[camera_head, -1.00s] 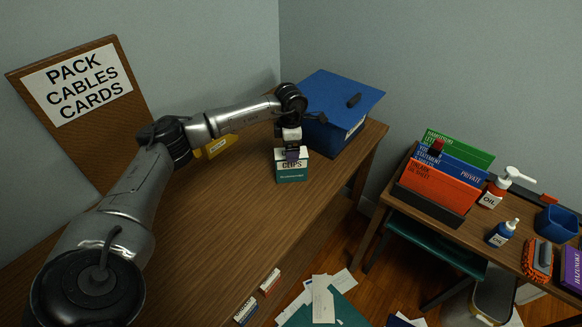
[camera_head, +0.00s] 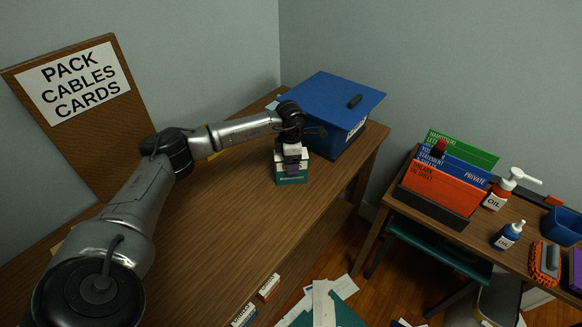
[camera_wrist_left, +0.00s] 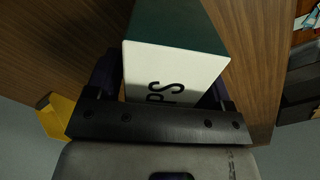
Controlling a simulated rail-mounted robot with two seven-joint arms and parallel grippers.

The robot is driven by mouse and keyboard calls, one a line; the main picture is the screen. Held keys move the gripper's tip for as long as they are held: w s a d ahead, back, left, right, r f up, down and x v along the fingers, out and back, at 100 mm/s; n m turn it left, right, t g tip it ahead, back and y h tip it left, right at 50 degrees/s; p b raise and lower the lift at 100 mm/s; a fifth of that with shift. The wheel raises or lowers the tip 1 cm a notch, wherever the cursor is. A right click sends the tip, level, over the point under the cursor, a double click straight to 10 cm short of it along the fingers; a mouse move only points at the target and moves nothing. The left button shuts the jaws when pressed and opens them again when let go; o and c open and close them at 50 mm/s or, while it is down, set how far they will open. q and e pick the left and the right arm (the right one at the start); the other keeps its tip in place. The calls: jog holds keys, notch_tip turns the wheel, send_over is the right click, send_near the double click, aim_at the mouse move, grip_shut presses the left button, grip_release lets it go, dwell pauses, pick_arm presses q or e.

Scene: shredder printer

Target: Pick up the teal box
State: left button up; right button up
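The teal box (camera_head: 291,179) has a white upper part and stands upright on the wooden desk, in front of the blue box. My left gripper (camera_head: 292,165) points down over it, its fingers covering part of the white label. In the left wrist view, the teal box (camera_wrist_left: 178,62) lies between the two fingers of my left gripper (camera_wrist_left: 160,88), one on each side. The fingers are spread about the box's width; firm contact on both sides is not clear. My right gripper is not in view.
A blue lidded box (camera_head: 338,105) stands close behind the teal box. A yellow object (camera_wrist_left: 57,116) shows in the left wrist view. A second table (camera_head: 470,236) at right holds folders and bottles. The desk's middle is clear.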

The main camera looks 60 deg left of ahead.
pick_arm(q)
jog(key=c, duration=0.8)
